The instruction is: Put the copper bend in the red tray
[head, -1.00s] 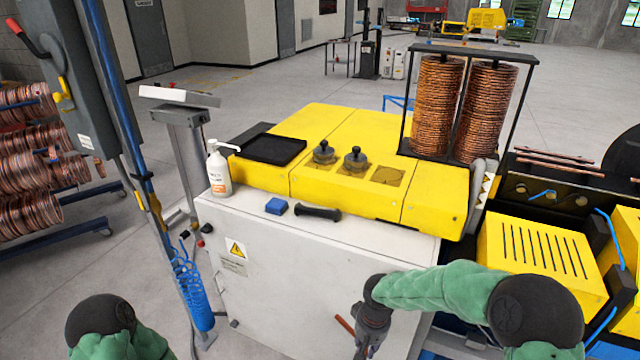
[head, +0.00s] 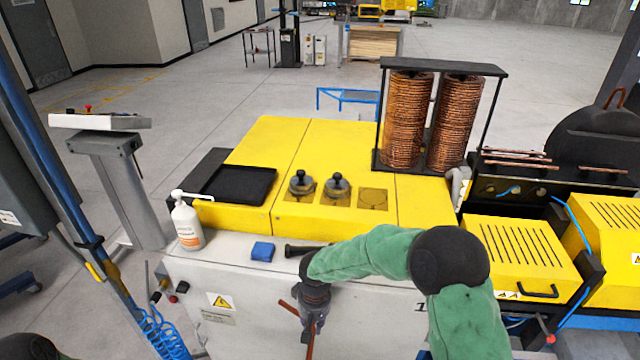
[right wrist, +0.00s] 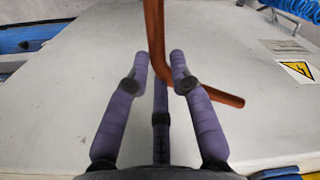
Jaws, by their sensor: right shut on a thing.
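The copper bend (head: 288,307) is a thin copper tube with a bent corner. My right gripper (head: 309,328) is shut on it, in front of the white machine cabinet. In the right wrist view the copper bend (right wrist: 154,38) passes between the fingers of my right gripper (right wrist: 159,62). One leg runs up out of the picture and the other sticks out to the right. No red tray shows; a black tray (head: 236,185) lies at the left on the yellow machine top. My left gripper is out of view.
On the white ledge (head: 222,253) are a pump bottle (head: 186,222), a blue block (head: 262,251) and a black handle (head: 300,250), partly behind my right arm. Two weights with knobs (head: 337,186) sit on the yellow top. A rack of copper coils (head: 405,120) stands behind.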

